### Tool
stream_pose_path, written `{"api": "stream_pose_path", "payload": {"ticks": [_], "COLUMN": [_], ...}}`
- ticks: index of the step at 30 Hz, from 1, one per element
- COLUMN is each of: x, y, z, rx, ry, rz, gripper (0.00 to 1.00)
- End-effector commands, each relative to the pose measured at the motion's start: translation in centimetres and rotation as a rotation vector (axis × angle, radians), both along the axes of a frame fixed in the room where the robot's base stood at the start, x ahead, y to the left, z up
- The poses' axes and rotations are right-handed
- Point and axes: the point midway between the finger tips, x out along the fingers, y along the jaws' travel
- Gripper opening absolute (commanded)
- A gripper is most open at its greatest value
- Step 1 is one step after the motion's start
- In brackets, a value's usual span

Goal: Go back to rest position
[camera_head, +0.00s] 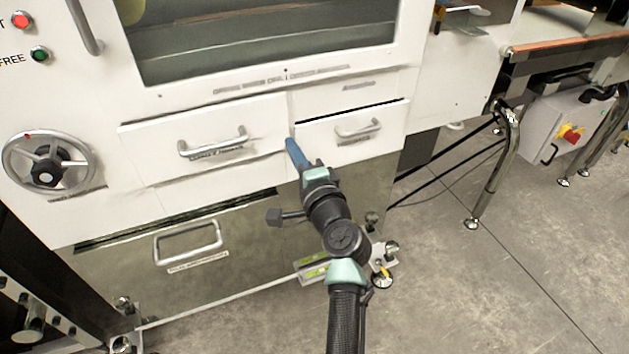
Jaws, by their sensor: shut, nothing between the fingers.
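My arm reaches up from the bottom middle toward the front of the white machine (230,107). My gripper (290,143) has blue fingers and is shut and empty. Its tip is in front of the gap between the left white drawer (165,140) and the right white drawer (318,138). I cannot tell whether the tip touches the front. Both drawers have metal handles, and the right one has a dark gap along its top edge.
A lower metal drawer (120,270) with a handle is below. A handwheel (50,165) and red and green buttons are at left. A conveyor on metal legs (492,180) and a grey box with a red switch (571,136) stand right. The concrete floor (480,290) at lower right is clear.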

Motion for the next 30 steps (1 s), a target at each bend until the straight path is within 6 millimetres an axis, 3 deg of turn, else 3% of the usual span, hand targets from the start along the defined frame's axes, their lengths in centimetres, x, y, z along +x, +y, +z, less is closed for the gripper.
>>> {"api": "stream_pose_path", "payload": {"ticks": [6,12,22,26,29,30], "x": [-4.3,-7.0,-7.9,-7.5,-7.6,-8.0], "y": [-1.5,-2.3,-2.5,-1.7,-0.7,-0.3], "z": [-0.1,-0.2,0.5,5.1,11.7,14.8], "rx": [0.0,0.001,-0.02,-0.182,-0.411,-0.513], "ry": [0.004,0.004,-0.011,-0.107,-0.247,-0.313], "rz": [-0.002,0.0,0.0,-0.01,-0.051,-0.081], "gripper": [0.0,0.0,0.0,0.0,0.0,0.0]}}
